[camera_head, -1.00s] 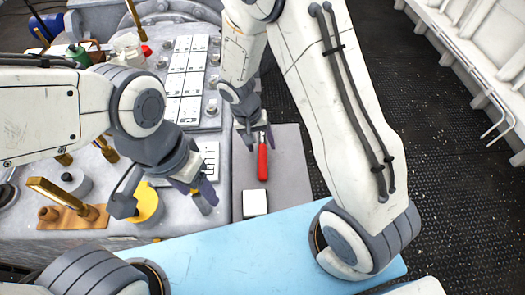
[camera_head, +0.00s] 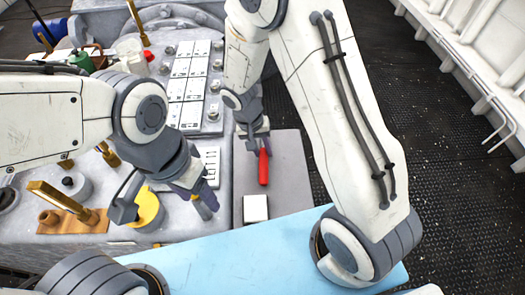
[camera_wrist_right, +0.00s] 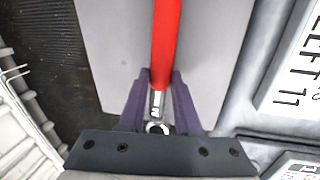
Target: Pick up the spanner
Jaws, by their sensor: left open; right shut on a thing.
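The spanner (camera_head: 263,168) has a red handle and a bright metal end, and is over the grey plate at the right of the deck console. My right gripper (camera_head: 259,146) is shut on the spanner. In the right wrist view the purple fingers (camera_wrist_right: 161,88) grip its metal shank, just by the red handle (camera_wrist_right: 166,40). A ring end shows between the finger bases. I cannot tell whether the spanner touches the plate. My left gripper (camera_head: 205,196) is open and empty over the console, beside a yellow round part (camera_head: 148,208).
A white block (camera_head: 255,208) sits on the grey plate (camera_head: 287,180) near the spanner. White labelled panels (camera_head: 188,85) lie left of my right gripper. A brown board with a brass-coloured handle (camera_head: 72,218) is at the left. A light blue surface (camera_head: 240,255) is in front.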

